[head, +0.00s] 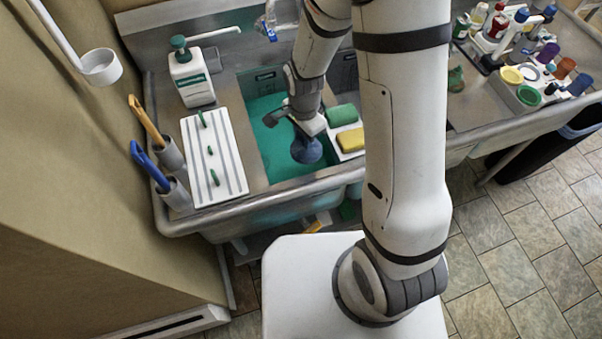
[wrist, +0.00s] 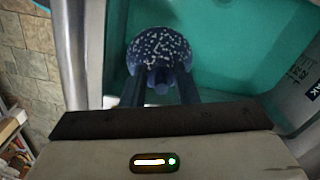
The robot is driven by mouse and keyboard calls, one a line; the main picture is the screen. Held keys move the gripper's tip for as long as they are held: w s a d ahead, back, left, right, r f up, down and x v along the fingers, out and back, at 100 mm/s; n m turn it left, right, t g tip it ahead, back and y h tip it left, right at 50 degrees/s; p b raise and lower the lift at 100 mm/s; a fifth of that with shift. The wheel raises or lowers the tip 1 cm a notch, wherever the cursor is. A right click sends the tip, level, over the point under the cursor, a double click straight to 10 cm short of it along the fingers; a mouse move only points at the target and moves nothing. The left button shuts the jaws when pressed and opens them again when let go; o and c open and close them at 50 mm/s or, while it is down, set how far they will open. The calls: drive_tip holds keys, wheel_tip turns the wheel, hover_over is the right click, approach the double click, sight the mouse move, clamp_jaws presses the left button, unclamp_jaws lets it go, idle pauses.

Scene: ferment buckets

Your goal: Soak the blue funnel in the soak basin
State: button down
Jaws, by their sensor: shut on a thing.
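The blue funnel (head: 306,151) hangs from my gripper (head: 303,134) over the soak basin (head: 268,115), a sink with teal liquid in it. In the wrist view the funnel (wrist: 159,48) is dark blue with white speckles, its wide end facing away from me. My gripper (wrist: 160,88) is shut on its narrow part, with a dark finger on each side. The teal of the basin (wrist: 235,50) lies behind the funnel, which is close to the near rim. I cannot tell whether the funnel touches the liquid.
A green sponge (head: 341,115) and a yellow sponge (head: 351,140) lie on a white tray right of the basin. A striped white board (head: 222,180) and a soap bottle (head: 190,78) stand left. Brush holders (head: 171,154) line the left edge. Caps and bottles crowd the right counter.

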drive_tip(key=shift+f+b, duration=10.55)
drive_tip(key=shift+f, duration=1.05)
drive_tip(key=shift+s+a+f, duration=0.1)
drive_tip(key=shift+s+a, duration=0.25)
unclamp_jaws()
drive_tip(key=shift+w, duration=0.2)
drive_tip(key=shift+r, duration=0.25)
drive_tip(key=shift+r+p, duration=0.55)
drive_tip(key=shift+r, duration=0.35)
drive_tip(key=shift+r, duration=0.1)
